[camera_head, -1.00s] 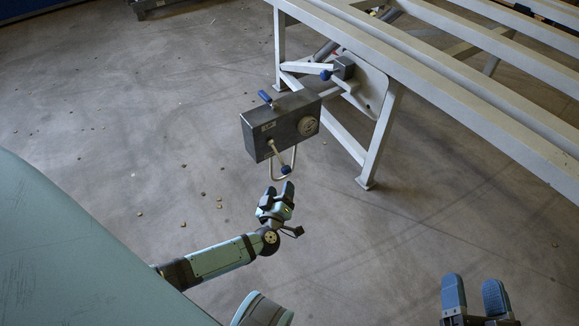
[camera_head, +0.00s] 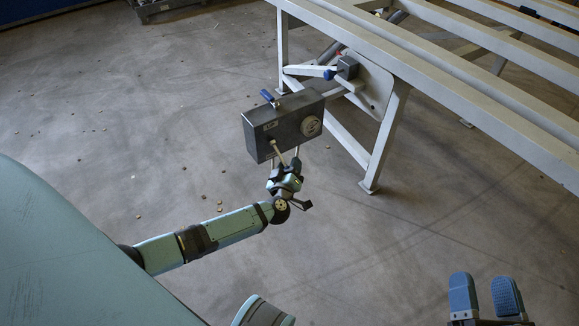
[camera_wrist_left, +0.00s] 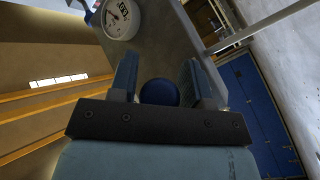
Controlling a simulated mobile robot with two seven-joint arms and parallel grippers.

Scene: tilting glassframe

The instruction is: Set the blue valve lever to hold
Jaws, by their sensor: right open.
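A dark grey box (camera_head: 283,126) with a round gauge hangs at the end of the white frame. A pale lever (camera_head: 279,152) on its front runs down to my left gripper (camera_head: 285,168). In the left wrist view a dark blue ball knob (camera_wrist_left: 159,92) lies between the fingers of my left gripper (camera_wrist_left: 163,82); they look apart, and contact is unclear. The head view hides this knob behind the gripper. A blue handle (camera_head: 267,96) sticks up on top of the box. My right gripper (camera_head: 485,296) is open and empty at the bottom right.
The white frame (camera_head: 384,140) with long rails fills the upper right. On its end is another lever with a blue knob (camera_head: 329,74). The gauge (camera_wrist_left: 122,18) shows close in the left wrist view. Small pebbles lie on the otherwise open concrete floor (camera_head: 120,130).

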